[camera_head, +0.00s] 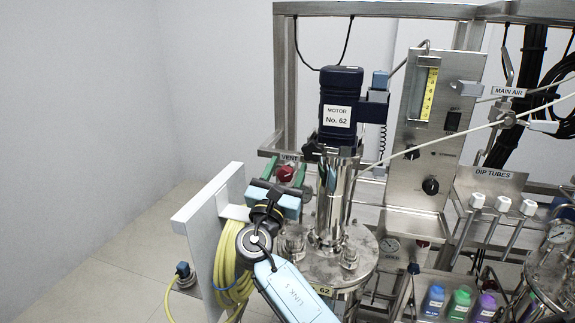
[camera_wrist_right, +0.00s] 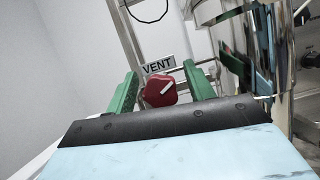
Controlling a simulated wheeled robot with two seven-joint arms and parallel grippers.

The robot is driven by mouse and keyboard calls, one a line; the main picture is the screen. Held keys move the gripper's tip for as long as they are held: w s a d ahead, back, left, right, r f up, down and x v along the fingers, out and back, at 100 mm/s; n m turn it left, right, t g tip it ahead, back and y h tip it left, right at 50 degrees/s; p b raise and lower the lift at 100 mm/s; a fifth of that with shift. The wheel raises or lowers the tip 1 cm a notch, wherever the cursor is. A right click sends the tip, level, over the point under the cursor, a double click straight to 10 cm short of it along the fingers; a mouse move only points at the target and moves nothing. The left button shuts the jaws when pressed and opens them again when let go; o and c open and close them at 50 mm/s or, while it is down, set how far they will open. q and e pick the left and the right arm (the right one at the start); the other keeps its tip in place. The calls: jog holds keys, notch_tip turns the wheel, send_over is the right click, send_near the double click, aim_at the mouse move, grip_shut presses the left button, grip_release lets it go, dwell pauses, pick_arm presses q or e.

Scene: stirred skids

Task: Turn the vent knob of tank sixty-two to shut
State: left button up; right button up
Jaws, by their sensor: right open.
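The red vent knob (camera_head: 285,174) sits below a "VENT" label, left of the motor marked No. 62 (camera_head: 341,95) and its steel tank (camera_head: 345,270). In the right wrist view the knob (camera_wrist_right: 160,90) carries a white mark slanting from lower left to upper right. My right gripper (camera_head: 286,166) is open, with one green finger on each side of the knob. The right wrist view shows gaps beside the knob between the fingers (camera_wrist_right: 163,84); whether the fingertips reach its depth is hard to tell. My left gripper is out of view.
A pale upright panel (camera_head: 205,200) with a coiled yellow hose (camera_head: 232,270) stands left of my right arm. A steel gauge panel (camera_head: 428,130) and a dip-tube rack (camera_head: 490,190) stand to the right. Colored bottles (camera_head: 460,301) sit at the lower right.

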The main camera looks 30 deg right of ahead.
jog(key=shift+w+d+r, duration=0.2)
jog(key=shift+w+d, duration=0.15)
jog(key=shift+d, duration=0.05)
jog(key=c, duration=1)
